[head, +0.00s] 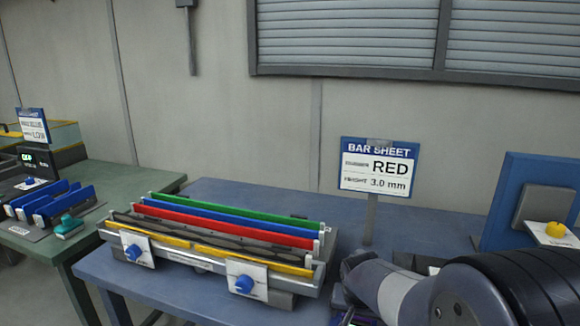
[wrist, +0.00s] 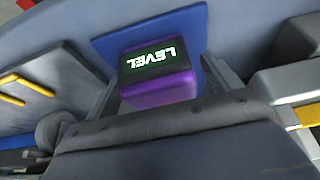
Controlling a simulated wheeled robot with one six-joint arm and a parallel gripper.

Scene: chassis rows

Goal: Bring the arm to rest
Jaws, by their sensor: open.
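My arm (head: 455,295) reaches in from the lower right of the head view, bent low over the blue-grey bench. Its far end runs out of the bottom of that view, so the fingertips do not show there. In the wrist view my gripper (wrist: 158,72) is open, with a grey finger on each side. A purple block-shaped device (wrist: 160,92) with a black top reading LEVEL shows between and beyond the fingers, on a blue pad (wrist: 110,45). The fingers look apart from the device; how far above it they are I cannot tell.
A bar rack (head: 190,265) with green, blue, red and black bars and blue knobs stands left of my arm. A sign reading RED 3.0 mm (head: 378,168) stands behind it. A blue panel with a yellow knob (head: 530,205) is at right. A green bench (head: 100,180) is at left.

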